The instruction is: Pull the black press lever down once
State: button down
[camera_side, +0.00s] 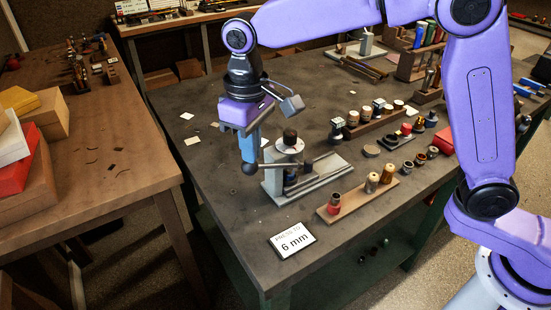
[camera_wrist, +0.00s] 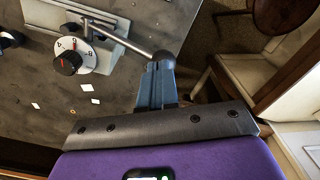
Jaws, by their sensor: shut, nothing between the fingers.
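The small press (camera_side: 315,178) stands near the front left edge of the dark bench, on a grey base. Its lever is a metal rod with a dark ball knob (camera_side: 250,168), sticking out left of the press and roughly level. The knob and rod also show in the wrist view (camera_wrist: 165,58). My gripper (camera_side: 249,158) points down with its blue fingers shut and empty. Its fingertips are right at the knob, seemingly from above; I cannot tell if they touch. The wrist view shows the press's white dial (camera_wrist: 75,55) with a black knob and red mark.
A card (camera_side: 292,240) reading "6 mm" lies in front of the press. A wooden strip with several small parts (camera_side: 358,198) lies to the right. More racks stand behind. A brown table (camera_side: 90,170) with boxes stands left, across a gap.

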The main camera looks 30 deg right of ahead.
aim_at(247, 168)
jog(key=shift+f, duration=0.5)
jog(key=shift+a+f, duration=0.3)
jog(key=shift+f, duration=0.45)
dwell(0.7)
jog(key=shift+a+f, duration=0.2)
jog(key=shift+f, duration=0.85)
dwell(0.8)
jog(key=shift+f, duration=1.05)
dwell(1.3)
jog(key=shift+r, duration=4.45)
